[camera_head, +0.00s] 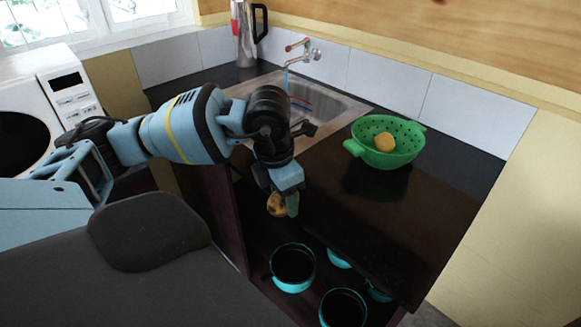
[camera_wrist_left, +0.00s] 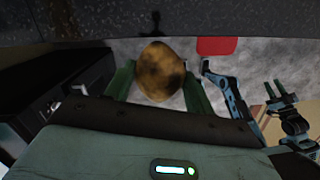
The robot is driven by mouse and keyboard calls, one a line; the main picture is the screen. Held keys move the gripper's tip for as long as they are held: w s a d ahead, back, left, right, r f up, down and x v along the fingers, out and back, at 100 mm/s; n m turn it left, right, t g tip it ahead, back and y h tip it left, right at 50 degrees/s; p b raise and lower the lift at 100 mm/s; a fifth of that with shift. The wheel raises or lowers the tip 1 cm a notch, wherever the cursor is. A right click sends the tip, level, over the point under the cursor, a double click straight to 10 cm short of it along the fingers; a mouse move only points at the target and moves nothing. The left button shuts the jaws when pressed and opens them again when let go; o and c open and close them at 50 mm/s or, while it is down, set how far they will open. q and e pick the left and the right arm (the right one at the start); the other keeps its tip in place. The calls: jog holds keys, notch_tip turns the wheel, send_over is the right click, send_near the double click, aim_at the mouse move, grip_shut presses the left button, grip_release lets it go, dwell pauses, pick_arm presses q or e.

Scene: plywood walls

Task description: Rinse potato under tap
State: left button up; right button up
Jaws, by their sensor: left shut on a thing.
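My left gripper (camera_head: 284,203) is shut on a brown potato (camera_head: 276,206), in front of the counter's edge and above an open cabinet space. In the left wrist view the potato (camera_wrist_left: 160,71), with dark patches, sits between the two green fingers. The red-handled tap (camera_head: 301,50) is on the back wall, with a thin blue stream (camera_head: 287,82) below it over the metal sink (camera_head: 348,108). The gripper is apart from the sink, on its near side. My arm hides part of the sink.
A green colander (camera_head: 357,150) with a yellowish round item (camera_head: 385,141) stands on the dark counter (camera_head: 400,205) right of the sink. Teal-rimmed pots (camera_head: 293,268) are below. A steel jug (camera_head: 245,35) stands behind the sink; a white appliance (camera_head: 57,65) is left.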

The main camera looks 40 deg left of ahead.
pick_arm(q)
jog(key=d+m, duration=0.1)
jog(key=m, duration=0.3)
jog(key=d+f+m, duration=0.1)
jog(key=m, duration=0.2)
jog(key=shift+s+d+g+h, duration=0.25)
jog(key=shift+d+g+h, duration=0.05)
jog(key=shift+d+h, duration=0.1)
jog(key=s+d+f+m+g, duration=0.1)
jog(key=d+m, duration=0.3)
jog(key=m, duration=0.8)
jog(key=s+d+f+m+g+y, duration=0.1)
jog(key=d+m, duration=0.3)
jog(key=m, duration=0.9)
jog(key=shift+s, duration=0.35)
